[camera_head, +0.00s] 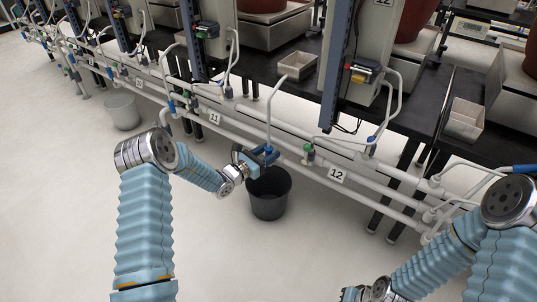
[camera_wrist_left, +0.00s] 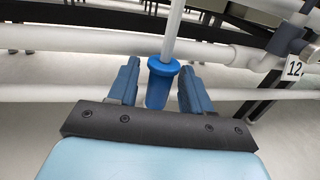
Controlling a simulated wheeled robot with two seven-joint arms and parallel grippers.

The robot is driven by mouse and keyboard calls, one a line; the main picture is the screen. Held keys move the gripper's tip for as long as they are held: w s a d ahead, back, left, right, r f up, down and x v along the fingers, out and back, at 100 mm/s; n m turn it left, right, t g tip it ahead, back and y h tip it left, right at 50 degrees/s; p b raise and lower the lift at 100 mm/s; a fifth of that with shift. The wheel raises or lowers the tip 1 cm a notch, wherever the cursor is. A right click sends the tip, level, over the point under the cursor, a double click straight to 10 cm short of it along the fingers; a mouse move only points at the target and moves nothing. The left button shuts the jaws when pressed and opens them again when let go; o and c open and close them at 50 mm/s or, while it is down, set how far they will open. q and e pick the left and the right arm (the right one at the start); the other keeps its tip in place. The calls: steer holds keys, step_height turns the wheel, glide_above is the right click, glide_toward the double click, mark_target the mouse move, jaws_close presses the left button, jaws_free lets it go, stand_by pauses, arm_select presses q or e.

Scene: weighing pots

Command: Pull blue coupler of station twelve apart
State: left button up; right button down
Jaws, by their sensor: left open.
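The blue coupler (camera_wrist_left: 158,84) hangs on the lower end of a white upright tube in the left wrist view. It also shows in the head view (camera_head: 268,149), left of the "12" label (camera_head: 338,175). My left gripper (camera_head: 264,157) is at the coupler. In the left wrist view its two blue fingers (camera_wrist_left: 160,88) stand open on either side of the coupler, with a visible gap on each side. The coupler's lower end is close to the gripper's dark front plate. My right gripper is at most a dark piece at the bottom edge of the head view.
A black bucket (camera_head: 269,196) stands on the floor below the left gripper. White horizontal pipes (camera_head: 235,118) run behind it. A green coupler (camera_head: 308,151) and another blue fitting (camera_head: 371,141) sit to the right. Open floor lies in front.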

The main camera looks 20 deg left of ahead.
mark_target(268, 148)
arm_select(q)
steer(key=shift+w+d, duration=0.2)
steer(key=shift+w, duration=0.05)
jaws_close()
step_height(268, 148, up, 4)
steer(key=shift+f+p, duration=0.15)
steer(key=shift+p, duration=0.9)
steer(key=shift+f, duration=0.1)
jaws_free()
